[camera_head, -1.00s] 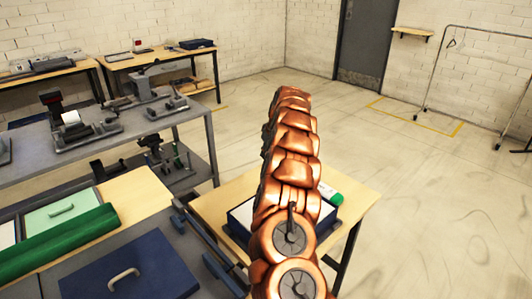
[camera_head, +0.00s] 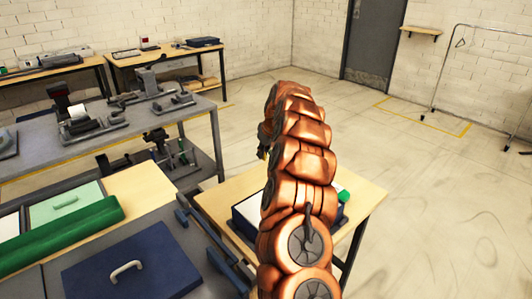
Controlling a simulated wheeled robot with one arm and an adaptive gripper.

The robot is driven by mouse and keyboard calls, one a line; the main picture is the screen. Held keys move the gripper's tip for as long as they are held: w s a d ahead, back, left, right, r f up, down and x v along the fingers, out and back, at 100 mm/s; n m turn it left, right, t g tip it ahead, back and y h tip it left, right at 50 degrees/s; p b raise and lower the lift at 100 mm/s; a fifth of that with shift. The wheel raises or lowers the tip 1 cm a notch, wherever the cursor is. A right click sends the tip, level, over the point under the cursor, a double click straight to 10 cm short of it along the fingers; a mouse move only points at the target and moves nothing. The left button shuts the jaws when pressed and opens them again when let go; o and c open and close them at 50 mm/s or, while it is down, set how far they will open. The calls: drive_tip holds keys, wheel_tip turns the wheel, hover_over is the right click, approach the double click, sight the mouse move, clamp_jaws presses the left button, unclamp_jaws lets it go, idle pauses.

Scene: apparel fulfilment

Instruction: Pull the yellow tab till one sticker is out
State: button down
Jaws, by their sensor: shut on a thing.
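My copper-coloured arm (camera_head: 298,165) rises through the middle of the head view and hides what lies behind it. A small dark part (camera_head: 263,142) juts out at the left of its upper end and may be part of my gripper. Its fingers and what is between them cannot be made out. I cannot see a yellow tab or a sticker; they may be hidden behind the arm or too small to tell. A dark device with a white roll or label (camera_head: 79,113) stands on the grey bench (camera_head: 40,160) at the left.
A small wooden table (camera_head: 362,196) behind my arm bears a tray with white content (camera_head: 246,208) and a green-capped item (camera_head: 343,195). A blue lidded box (camera_head: 150,270) and a green roll (camera_head: 60,239) are at the front left. Open floor lies at the right.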

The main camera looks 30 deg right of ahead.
drive_tip(key=shift+w+r, duration=0.1)
drive_tip(key=c, duration=1.3)
unclamp_jaws()
drive_tip(key=v, duration=1.2)
